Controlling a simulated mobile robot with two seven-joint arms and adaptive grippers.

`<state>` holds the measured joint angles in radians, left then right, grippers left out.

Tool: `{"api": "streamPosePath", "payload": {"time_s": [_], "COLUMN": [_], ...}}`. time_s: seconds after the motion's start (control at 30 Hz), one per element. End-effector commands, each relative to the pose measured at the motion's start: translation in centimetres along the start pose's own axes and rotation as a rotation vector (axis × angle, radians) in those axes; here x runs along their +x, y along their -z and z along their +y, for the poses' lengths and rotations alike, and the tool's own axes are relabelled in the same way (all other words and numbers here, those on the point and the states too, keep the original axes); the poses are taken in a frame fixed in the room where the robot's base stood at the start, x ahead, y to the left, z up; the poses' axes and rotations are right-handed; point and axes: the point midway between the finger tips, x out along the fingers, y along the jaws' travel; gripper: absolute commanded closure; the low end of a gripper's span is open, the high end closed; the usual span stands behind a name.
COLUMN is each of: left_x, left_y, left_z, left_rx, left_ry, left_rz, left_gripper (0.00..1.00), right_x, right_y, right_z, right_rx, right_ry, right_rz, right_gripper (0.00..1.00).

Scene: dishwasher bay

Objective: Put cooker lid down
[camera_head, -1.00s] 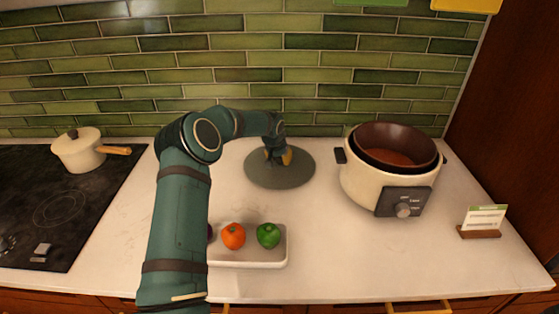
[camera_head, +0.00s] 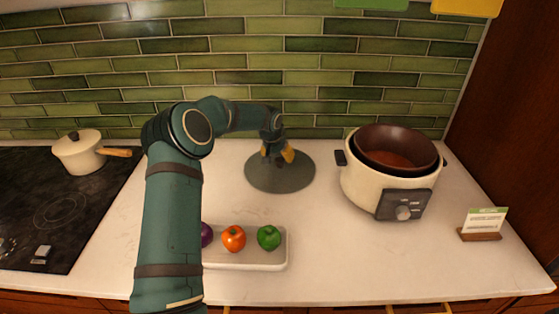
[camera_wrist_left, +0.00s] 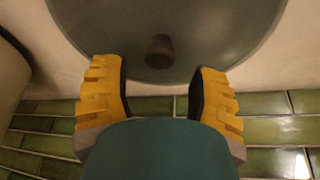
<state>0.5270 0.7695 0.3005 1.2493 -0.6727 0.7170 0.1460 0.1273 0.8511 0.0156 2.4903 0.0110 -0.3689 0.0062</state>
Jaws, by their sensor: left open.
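The cooker lid (camera_head: 270,178) is a dark grey-green disc lying on the white counter, left of the cooker (camera_head: 386,190), whose top is uncovered with a brown pot inside. In the left wrist view the lid (camera_wrist_left: 170,22) has a dark knob (camera_wrist_left: 159,51). My left gripper (camera_head: 277,157) is over the lid; its yellow fingers stand apart with the knob between them, touching neither (camera_wrist_left: 162,88). The gripper hides part of the lid in the head view. My right gripper is not in view.
A white tray (camera_head: 244,266) holds an orange, a green and a purple vegetable near the front edge. A cream saucepan (camera_head: 79,154) stands on the black cooktop (camera_head: 50,215) at left. A card stand (camera_head: 481,235) is at right. A green tiled wall runs behind.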

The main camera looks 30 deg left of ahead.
Motion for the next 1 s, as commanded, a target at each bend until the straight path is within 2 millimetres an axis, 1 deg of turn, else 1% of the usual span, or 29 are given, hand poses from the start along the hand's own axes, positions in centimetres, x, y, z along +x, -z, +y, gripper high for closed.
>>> {"api": "streamPosePath", "payload": {"time_s": [0.03, 0.2, 0.3, 0.4, 0.53, 1.0], "left_x": [-1.3, -4.6, -6.0, -6.8, -7.4, -7.4], "left_y": [0.1, 0.0, 0.0, 0.0, -0.1, -0.1], "left_z": [0.0, -0.1, 0.0, 0.0, 0.0, 0.0], "left_rx": [0.001, 0.000, 0.000, 0.001, 0.001, 0.000], "left_ry": [0.002, 0.002, 0.001, 0.000, 0.000, 0.000], "left_rz": [0.002, 0.001, 0.001, -0.001, -0.002, -0.001], "left_gripper": [0.40, 0.40, 0.40, 0.40, 0.40, 0.40], "right_x": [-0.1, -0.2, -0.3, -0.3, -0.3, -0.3], "right_y": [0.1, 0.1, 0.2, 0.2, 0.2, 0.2], "right_z": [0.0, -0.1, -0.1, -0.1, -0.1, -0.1], "right_rx": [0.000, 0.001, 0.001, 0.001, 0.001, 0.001], "right_ry": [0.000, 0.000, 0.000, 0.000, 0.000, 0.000], "right_rz": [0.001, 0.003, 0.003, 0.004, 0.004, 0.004], "right_gripper": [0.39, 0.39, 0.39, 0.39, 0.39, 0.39]}}
